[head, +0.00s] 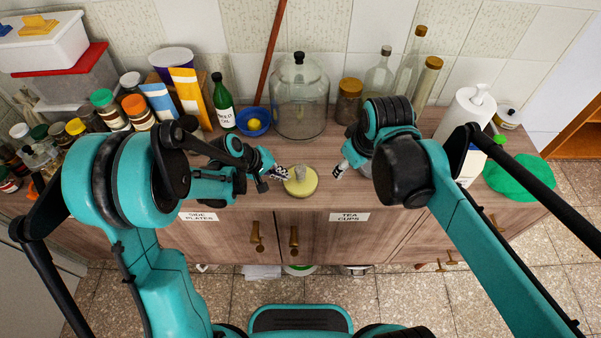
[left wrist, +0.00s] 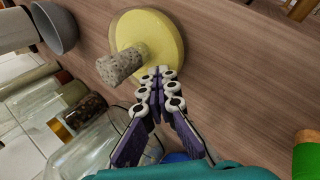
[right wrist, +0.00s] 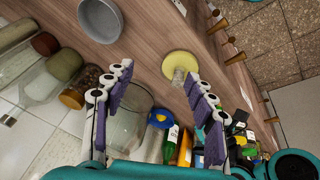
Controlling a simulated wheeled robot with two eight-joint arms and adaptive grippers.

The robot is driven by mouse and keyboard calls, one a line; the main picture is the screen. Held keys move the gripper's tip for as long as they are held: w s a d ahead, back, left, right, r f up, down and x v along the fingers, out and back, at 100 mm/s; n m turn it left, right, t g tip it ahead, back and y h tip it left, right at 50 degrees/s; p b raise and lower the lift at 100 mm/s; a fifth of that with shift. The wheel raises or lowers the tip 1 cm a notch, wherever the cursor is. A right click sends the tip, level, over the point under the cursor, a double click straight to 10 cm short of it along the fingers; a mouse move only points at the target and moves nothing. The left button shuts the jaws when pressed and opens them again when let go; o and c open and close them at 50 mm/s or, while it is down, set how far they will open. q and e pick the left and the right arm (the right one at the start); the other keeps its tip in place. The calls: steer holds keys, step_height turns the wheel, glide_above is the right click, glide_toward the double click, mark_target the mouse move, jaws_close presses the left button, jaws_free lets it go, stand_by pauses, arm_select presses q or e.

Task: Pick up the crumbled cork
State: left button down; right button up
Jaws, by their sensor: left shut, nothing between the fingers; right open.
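The crumbled cork (left wrist: 121,65) is a speckled grey-brown stub standing on a round pale yellow disc (left wrist: 172,30). In the head view the cork (head: 300,173) and disc (head: 301,190) are on the wooden counter between my grippers. The right wrist view also shows the cork (right wrist: 178,77) on the disc (right wrist: 181,60). My left gripper (head: 284,173) is shut and empty just left of the cork; in the left wrist view its closed fingertips (left wrist: 161,76) appear beside it. My right gripper (head: 341,171) is open and empty, to the right of the disc; its spread fingers (right wrist: 158,76) show in the right wrist view.
A large glass jar (head: 300,95) stands behind the disc. A blue bowl (head: 254,121) with a yellow item and a green bottle (head: 223,103) are left of it. Jars crowd the left. A grey bowl (right wrist: 100,20) shows in the right wrist view. The counter's front edge is close.

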steer(key=w+a+f+n+g, duration=0.1)
steer(key=w+a+n+g, duration=0.1)
steer(key=w+a+n, duration=0.3)
steer(key=n+g, duration=0.2)
steer(key=n, duration=0.2)
glide_above(299, 168)
steer(key=shift+h, duration=0.3)
steer(key=f, duration=0.6)
steer(key=d+f, duration=0.1)
steer(key=f, duration=0.3)
steer(key=shift+a+f, duration=0.15)
steer(key=shift+f, duration=0.8)
steer(key=shift+a+f, duration=0.2)
steer(key=shift+f, duration=0.7)
steer(key=shift+a+f, duration=0.15)
steer(key=shift+f, duration=0.8)
steer(key=c, duration=0.9)
